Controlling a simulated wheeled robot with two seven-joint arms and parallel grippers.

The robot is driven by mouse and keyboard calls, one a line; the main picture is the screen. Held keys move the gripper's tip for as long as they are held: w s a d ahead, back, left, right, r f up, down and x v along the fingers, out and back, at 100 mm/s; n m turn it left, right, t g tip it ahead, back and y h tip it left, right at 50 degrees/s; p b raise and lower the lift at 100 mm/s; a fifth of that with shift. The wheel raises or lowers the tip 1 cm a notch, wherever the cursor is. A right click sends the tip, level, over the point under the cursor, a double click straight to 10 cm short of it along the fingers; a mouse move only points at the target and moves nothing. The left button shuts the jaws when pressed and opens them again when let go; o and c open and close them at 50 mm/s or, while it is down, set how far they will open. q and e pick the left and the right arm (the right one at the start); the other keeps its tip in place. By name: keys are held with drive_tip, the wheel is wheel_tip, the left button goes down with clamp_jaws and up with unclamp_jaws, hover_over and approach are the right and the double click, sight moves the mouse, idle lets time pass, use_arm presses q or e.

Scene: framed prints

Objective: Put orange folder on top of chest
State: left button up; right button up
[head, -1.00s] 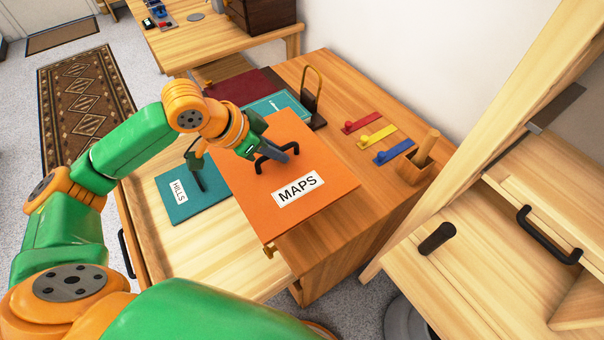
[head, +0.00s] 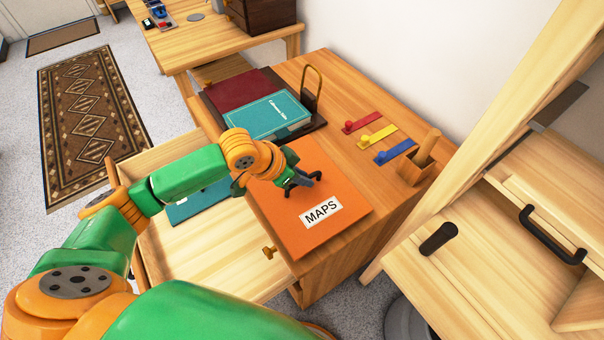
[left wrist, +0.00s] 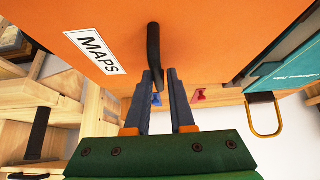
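The orange folder (head: 320,225), labelled MAPS and with a black handle, lies flat on the wooden chest's top (head: 345,148), close to the edge by the open drawer. My left gripper (head: 307,180) is at the folder's handle. In the left wrist view the fingers (left wrist: 161,78) stand apart, with the end of the handle (left wrist: 154,45) between them and a gap showing. The orange folder (left wrist: 210,30) fills the top of that view. My right gripper is not in view.
The open drawer (head: 215,255) holds a teal folder (head: 190,208), partly hidden by my arm. A teal book (head: 268,115), a maroon one (head: 240,88) and a brass-coloured loop (head: 312,80) are at the back. Coloured tags (head: 378,138) and a wooden holder (head: 415,168) stand right.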

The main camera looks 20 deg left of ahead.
use_arm(q)
drive_tip(key=shift+o, duration=1.1)
